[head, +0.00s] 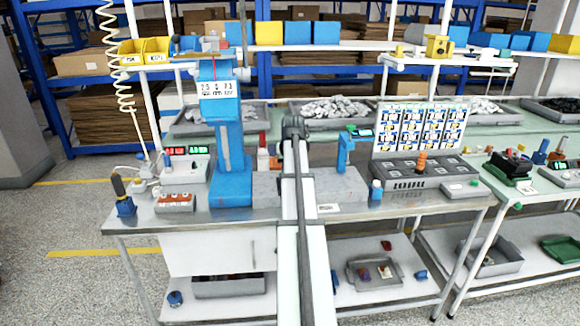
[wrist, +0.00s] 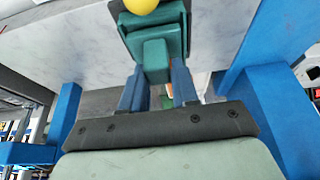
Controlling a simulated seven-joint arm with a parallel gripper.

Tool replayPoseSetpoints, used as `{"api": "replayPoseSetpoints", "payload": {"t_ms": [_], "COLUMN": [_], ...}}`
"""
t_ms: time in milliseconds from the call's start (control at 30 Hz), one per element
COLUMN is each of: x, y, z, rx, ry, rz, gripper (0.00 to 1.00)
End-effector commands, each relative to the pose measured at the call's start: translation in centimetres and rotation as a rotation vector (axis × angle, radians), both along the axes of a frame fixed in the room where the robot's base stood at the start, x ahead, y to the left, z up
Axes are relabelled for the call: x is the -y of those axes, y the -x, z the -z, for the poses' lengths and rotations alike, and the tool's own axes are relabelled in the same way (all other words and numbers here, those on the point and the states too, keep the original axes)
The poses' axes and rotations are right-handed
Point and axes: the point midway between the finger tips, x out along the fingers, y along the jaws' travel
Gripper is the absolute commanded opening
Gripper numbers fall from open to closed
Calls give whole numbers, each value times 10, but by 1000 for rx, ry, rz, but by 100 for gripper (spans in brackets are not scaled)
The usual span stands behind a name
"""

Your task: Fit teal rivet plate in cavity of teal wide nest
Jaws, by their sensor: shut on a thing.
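In the wrist view my gripper (wrist: 158,78) has its two blue fingers shut on a teal piece, which I take to be the teal rivet plate (wrist: 155,52). A blocky teal face points toward the camera, with a darker teal part behind it. I cannot make out rivets or where one part ends. A round yellow thing (wrist: 142,5) shows at the top edge, at or beyond the teal piece. In the head view my arm stands in the middle and hides the gripper. I cannot pick out the teal wide nest in either view.
A metal workbench (head: 350,210) carries a tall blue press (head: 231,135), a small blue stand (head: 344,150), a dark slotted tray (head: 408,180) and a picture board (head: 420,133). A button box (head: 175,202) sits at left. A second bench is at right.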

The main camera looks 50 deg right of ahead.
Motion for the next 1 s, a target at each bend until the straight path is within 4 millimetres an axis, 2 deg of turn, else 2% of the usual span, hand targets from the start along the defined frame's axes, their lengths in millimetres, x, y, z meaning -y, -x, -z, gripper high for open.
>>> {"api": "replayPoseSetpoints", "payload": {"t_ms": [467,500,800,1000], "x": [0,0,0,0], "y": [0,0,0,0], "z": [9,9,9,9], "rx": [1,1,0,0], "ry": [1,1,0,0], "rz": [0,0,0,0], "gripper": [0,31,59,59]}}
